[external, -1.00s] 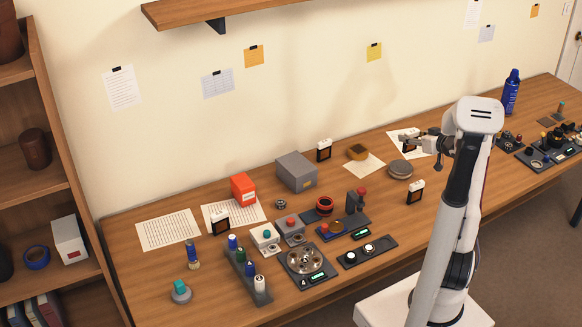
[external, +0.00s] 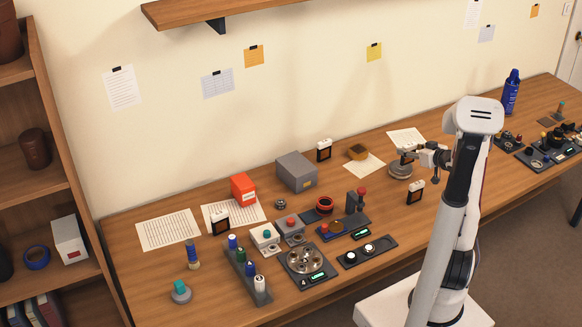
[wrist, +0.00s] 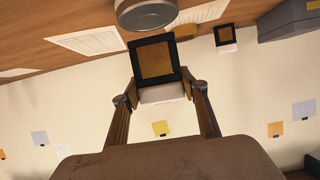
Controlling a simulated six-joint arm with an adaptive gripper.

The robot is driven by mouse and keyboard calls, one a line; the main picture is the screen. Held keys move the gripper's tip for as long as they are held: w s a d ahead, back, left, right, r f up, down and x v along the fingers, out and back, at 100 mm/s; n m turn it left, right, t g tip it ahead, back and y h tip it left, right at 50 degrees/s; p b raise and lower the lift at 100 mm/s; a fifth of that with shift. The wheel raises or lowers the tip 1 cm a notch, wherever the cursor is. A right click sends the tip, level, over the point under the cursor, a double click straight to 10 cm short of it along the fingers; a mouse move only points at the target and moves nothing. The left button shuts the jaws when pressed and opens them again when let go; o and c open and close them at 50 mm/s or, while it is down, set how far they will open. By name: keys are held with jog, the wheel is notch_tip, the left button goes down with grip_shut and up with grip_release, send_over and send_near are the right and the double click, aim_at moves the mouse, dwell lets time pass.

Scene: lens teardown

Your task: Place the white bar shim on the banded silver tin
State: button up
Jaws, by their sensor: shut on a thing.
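The white bar shim (wrist: 162,93) is a white bar on a black-framed piece with an amber-brown face. My gripper (wrist: 160,92) is shut on its white end, one finger on each side. In the external view my gripper (external: 416,152) holds the piece (external: 406,158) at the banded silver tin. The tin (external: 400,172) is round and grey and stands on the bench; its upper part is partly covered by the held piece. In the wrist view the tin (wrist: 145,12) lies just beyond the black frame. I cannot tell whether piece and tin touch.
Similar white-topped black pieces stand at the right (external: 415,192), at the back (external: 324,150) and at the left (external: 220,222). An amber dish (external: 358,152) sits on paper left of the tin. A grey box (external: 296,172) stands farther left. Bare wood lies in front of the tin.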

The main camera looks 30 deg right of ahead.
jog(key=shift+f, duration=1.6)
jog(key=shift+f, duration=0.15)
jog(key=o, duration=1.1)
jog(key=shift+s+r, duration=0.4)
jog(key=shift+s, duration=0.15)
jog(key=v, duration=1.1)
jog(key=shift+w+r, duration=0.1)
jog(key=shift+w, duration=0.05)
